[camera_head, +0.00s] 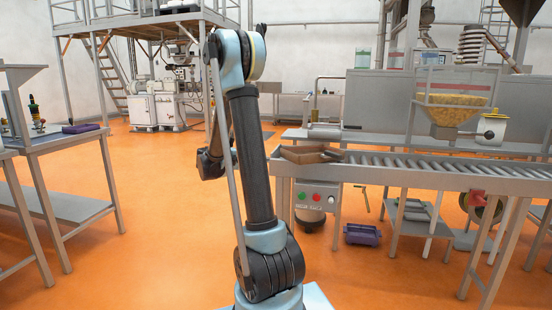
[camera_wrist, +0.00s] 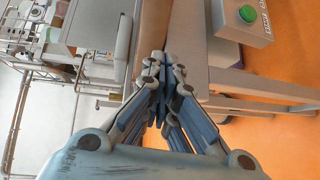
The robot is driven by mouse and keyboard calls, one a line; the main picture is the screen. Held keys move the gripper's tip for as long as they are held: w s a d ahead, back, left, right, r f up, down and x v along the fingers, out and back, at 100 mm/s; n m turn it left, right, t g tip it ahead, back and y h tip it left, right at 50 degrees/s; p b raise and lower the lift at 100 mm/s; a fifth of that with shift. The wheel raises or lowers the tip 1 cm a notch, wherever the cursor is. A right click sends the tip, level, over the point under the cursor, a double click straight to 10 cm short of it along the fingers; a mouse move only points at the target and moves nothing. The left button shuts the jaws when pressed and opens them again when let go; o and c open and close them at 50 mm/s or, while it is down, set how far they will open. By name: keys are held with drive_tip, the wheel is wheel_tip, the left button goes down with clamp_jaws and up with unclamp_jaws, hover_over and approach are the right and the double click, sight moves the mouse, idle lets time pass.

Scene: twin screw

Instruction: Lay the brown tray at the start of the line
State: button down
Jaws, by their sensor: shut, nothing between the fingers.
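The brown tray (camera_head: 306,155) lies on the left end of the roller conveyor (camera_head: 440,170), turned slightly askew. A brown strip that looks like its side (camera_wrist: 154,28) shows at the top of the wrist view. My gripper (camera_wrist: 166,58) is shut and empty, its fingertips together close to the brown strip. I cannot tell whether the tips touch it. In the head view my gripper is hidden behind my arm.
A control box with a green button (camera_wrist: 247,14) hangs under the conveyor's end. A purple crate (camera_head: 362,235) is on the floor below. A hopper (camera_head: 455,105) stands behind the conveyor. A grey table (camera_head: 55,140) is at left. The rollers right of the tray are clear.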

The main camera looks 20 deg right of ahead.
sight(285, 155)
drive_tip(key=shift+h, duration=0.8)
drive_tip(key=w+d, duration=0.1)
drive_tip(key=d, duration=0.2)
drive_tip(key=w+d, duration=0.1)
drive_tip(key=d, duration=0.2)
drive_tip(key=w+d, duration=0.2)
drive_tip(key=shift+d+f, duration=0.2)
drive_tip(key=shift+d, duration=0.2)
drive_tip(key=shift+s+d, duration=0.55)
drive_tip(key=shift+d, duration=0.2)
